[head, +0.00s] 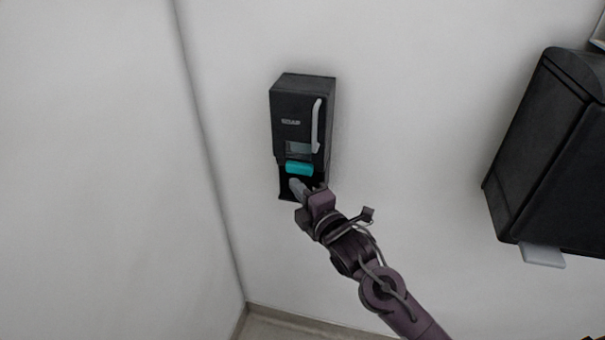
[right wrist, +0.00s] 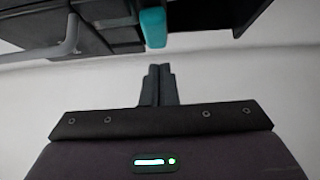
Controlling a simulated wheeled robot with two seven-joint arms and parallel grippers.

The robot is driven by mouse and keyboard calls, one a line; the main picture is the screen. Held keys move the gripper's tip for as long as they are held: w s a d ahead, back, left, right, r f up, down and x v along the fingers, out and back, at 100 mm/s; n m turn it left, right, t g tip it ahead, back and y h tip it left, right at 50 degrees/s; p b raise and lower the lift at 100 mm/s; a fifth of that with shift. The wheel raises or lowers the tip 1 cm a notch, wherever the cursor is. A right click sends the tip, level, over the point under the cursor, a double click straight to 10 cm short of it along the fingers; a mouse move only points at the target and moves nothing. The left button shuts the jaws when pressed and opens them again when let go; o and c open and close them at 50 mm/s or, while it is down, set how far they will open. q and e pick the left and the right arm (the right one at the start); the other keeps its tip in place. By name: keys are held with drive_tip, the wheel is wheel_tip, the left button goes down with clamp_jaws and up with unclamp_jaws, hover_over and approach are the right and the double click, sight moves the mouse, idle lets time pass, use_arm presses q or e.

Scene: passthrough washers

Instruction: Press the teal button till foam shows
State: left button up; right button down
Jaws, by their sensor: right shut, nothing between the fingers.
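The black soap dispenser (head: 303,115) is fixed to the white wall, with a teal button (head: 300,167) low on its front. My right gripper (head: 297,186) is shut and empty, with its fingertips just below the teal button in the head view. In the right wrist view the shut fingers (right wrist: 158,84) point at the wall, and the teal button (right wrist: 153,27) shows above them with a visible gap. No foam shows in either view. My left gripper is not in view.
A larger black dispenser (head: 548,150) with a pale sheet (head: 542,256) sticking out below hangs on the wall at the right. A wall corner runs down left of the soap dispenser. Bare wall lies between the two dispensers.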

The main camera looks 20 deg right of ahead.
sight(302, 172)
drive_tip(key=shift+w+d+p, duration=0.35)
drive_tip(key=shift+w+d, duration=0.5)
drive_tip(key=shift+w, duration=0.15)
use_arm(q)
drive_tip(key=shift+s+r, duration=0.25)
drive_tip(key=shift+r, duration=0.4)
use_arm(e)
drive_tip(key=shift+w+d+r, duration=0.1)
drive_tip(key=shift+w+d, duration=0.35)
drive_tip(key=shift+w, duration=0.25)
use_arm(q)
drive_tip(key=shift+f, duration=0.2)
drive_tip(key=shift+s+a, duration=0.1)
